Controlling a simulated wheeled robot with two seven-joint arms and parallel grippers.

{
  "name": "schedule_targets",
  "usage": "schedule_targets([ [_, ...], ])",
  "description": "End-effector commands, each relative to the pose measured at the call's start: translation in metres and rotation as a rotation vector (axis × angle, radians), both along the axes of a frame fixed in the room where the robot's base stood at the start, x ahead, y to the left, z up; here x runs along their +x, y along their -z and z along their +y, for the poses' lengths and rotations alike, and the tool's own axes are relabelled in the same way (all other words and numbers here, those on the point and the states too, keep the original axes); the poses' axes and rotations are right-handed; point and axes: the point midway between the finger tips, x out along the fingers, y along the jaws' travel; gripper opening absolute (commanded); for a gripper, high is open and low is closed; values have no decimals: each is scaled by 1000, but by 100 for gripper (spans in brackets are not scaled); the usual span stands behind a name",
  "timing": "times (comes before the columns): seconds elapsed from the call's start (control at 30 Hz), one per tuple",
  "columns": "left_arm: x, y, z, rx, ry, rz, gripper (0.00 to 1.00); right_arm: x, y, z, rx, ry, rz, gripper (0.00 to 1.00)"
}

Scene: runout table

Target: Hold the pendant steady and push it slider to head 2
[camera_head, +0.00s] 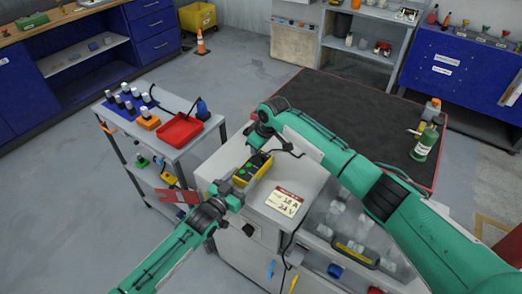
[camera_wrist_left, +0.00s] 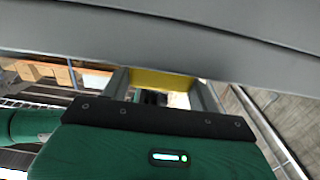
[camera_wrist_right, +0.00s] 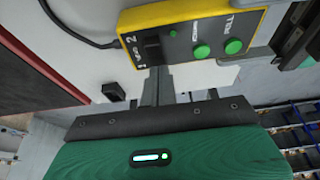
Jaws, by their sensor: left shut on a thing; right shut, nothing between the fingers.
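The pendant (camera_head: 252,168) is a yellow-edged box with a dark face and green buttons, above the light cabinet top. My left gripper (camera_head: 240,184) is shut on one end of it; in the left wrist view its yellow side (camera_wrist_left: 160,80) shows between the fingers. In the right wrist view the pendant (camera_wrist_right: 178,42) lies across the top, its face towards the camera. The dark slider (camera_wrist_right: 152,50) sits beside the 2 marking, at the end away from my left gripper; its exact position is unclear. My right gripper (camera_wrist_right: 160,82) is shut and empty, its tips close to the slider end; contact cannot be told.
A label card (camera_head: 284,201) lies on the cabinet top (camera_head: 300,172). A cable runs from the pendant in the right wrist view. A clear bin stands to the right of the card.

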Motion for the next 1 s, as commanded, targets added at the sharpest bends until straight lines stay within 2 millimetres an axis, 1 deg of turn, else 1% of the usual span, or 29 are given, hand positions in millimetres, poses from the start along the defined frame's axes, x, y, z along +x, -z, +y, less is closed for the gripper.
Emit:
schedule_targets([
  [0.1, 0, 0, 0, 1, -1, 0, 18, 8, -1, 11, 1, -1, -1, 0],
  [0.17, 0, 0, 0, 1, -1, 0, 18, 11, -2, 15, 1, 0, -2, 0],
  [0.2, 0, 0, 0, 1, -1, 0, 18, 9, -10, 11, 1, 0, -4, 0],
  [0.37, 0, 0, 0, 1, 0, 0, 18, 4, -36, 3, 1, 0, -5, 0],
  [0.5, 0, 0, 0, 1, 0, 1, 18, -2, -62, -4, 2, -1, -6, 0],
  [0.6, 0, 0, 0, 1, 1, 1, 18, -5, -77, -9, 1, -1, -5, 0],
  [0.7, 0, 0, 0, 1, 1, 1, 18, -7, -88, -11, 1, -2, -3, 0],
  [0.83, 0, 0, 0, 1, 1, 1, 18, -9, -94, -13, 2, -1, -3, 0],
  [1.0, -1, 0, -1, 1, 1, 1, 18, -9, -95, -13, 1, 0, -2, 0],
])
